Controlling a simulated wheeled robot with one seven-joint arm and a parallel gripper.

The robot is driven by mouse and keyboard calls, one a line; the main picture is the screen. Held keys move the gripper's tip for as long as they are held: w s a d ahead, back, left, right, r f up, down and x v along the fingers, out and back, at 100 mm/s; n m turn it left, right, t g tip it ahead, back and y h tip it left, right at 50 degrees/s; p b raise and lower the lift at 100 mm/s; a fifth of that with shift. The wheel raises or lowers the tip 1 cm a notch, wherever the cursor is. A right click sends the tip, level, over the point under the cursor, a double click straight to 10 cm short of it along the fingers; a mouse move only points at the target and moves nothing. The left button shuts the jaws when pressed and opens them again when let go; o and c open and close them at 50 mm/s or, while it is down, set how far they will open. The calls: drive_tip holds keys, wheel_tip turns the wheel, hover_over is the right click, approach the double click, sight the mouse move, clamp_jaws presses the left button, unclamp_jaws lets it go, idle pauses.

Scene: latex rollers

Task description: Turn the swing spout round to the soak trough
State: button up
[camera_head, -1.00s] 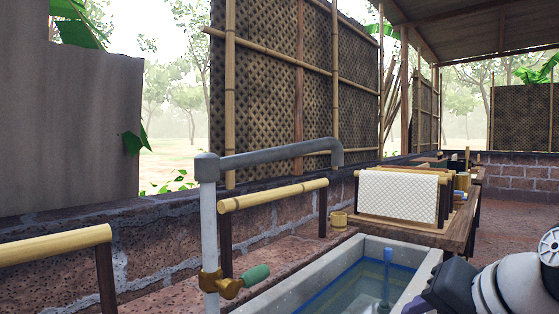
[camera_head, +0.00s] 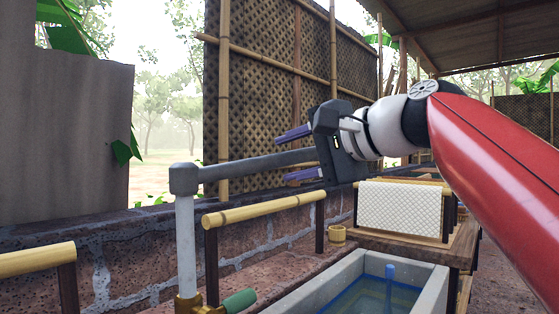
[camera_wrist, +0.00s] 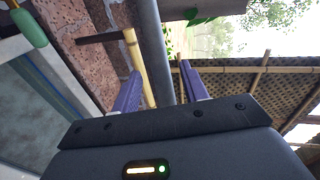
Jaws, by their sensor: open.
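The swing spout (camera_head: 250,165) is a grey pipe on a grey upright, reaching right along the wall above a bamboo rail. Its far end is hidden behind my gripper. My gripper (camera_head: 281,158) is open, its purple fingers one above and one below the spout's arm. In the wrist view the spout (camera_wrist: 152,45) runs between the two fingers of my gripper (camera_wrist: 160,68), with gaps visible at both sides. The soak trough (camera_head: 432,292), a pale concrete basin of water, stands at the lower right. A brass valve with a green handle (camera_head: 239,301) sits low on the upright.
A bamboo rail (camera_head: 265,208) runs just below the spout, and another (camera_head: 35,259) stands at the left. A wooden table (camera_head: 463,245) with a white patterned sheet (camera_head: 400,208) is beyond the trough. A blue post (camera_head: 389,285) rises in the trough.

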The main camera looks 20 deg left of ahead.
sight(285, 160)
drive_tip(key=shift+x, duration=1.75)
clamp_jaws()
